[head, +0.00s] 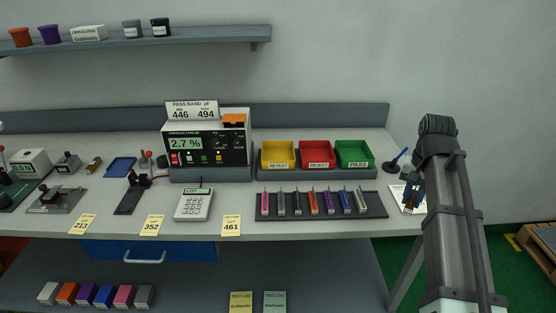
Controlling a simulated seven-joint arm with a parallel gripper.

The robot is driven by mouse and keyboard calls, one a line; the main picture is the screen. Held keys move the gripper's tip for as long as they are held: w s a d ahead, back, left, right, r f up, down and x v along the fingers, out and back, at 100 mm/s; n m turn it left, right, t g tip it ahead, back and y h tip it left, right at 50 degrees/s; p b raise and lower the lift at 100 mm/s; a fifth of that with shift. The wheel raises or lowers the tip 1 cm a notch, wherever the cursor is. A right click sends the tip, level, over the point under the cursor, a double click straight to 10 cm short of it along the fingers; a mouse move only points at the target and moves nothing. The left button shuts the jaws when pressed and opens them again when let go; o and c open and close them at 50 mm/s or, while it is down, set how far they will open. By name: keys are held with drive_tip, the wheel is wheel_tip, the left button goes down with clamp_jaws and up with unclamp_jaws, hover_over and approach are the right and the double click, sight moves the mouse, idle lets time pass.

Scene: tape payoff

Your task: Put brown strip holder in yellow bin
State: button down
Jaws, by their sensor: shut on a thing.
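My gripper (411,195) is at the right end of the bench, right of the dark rack, over a white sheet. It is shut on a small, dark, narrow thing that looks like a strip holder; its colour is too unclear to tell. The yellow bin (278,166), labelled RETEST, is the left one of three bins, at the back of the bench. It lies well to the left of my gripper and looks empty. The dark rack (378,211) holds several strip holders (314,203) in different colours, none clearly brown; its right end is bare.
The red bin (319,167) and green bin (355,165) stand right of the yellow one. A blue pen on a stand (393,164) is between the green bin and my arm.

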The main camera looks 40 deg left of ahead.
drive_tip(key=w+d+m, duration=0.2)
drive_tip(key=w+d, duration=0.1)
drive_tip(key=d, duration=0.9)
drive_tip(key=w+d+m, duration=0.2)
drive_tip(key=d, duration=1.1)
drive_tip(key=s+a+r+n, duration=0.1)
drive_tip(key=s+a+n, duration=0.1)
drive_tip(key=a, duration=1.9)
drive_tip(key=s+a+r+n, duration=0.1)
drive_tip(key=s+a+n, duration=0.2)
drive_tip(key=a, duration=1.8)
drive_tip(key=s+a+r+n, duration=0.1)
drive_tip(key=a+n, duration=0.3)
drive_tip(key=a, duration=1.7)
drive_tip(key=shift+s+a+r, duration=0.1)
drive_tip(key=shift+s+a, duration=0.1)
drive_tip(key=shift+s, duration=0.25)
drive_tip(key=shift+s+a+r, duration=0.1)
drive_tip(key=shift+s+a, duration=0.05)
drive_tip(key=shift+s, duration=0.25)
drive_tip(key=n, duration=0.1)
hover_over(278, 159)
drive_tip(key=shift+n, duration=0.3)
drive_tip(key=shift+w+a+f, duration=0.1)
drive_tip(key=shift+f, duration=4.45)
drive_tip(key=shift+f, duration=0.15)
drive_tip(key=c, duration=1)
unclamp_jaws()
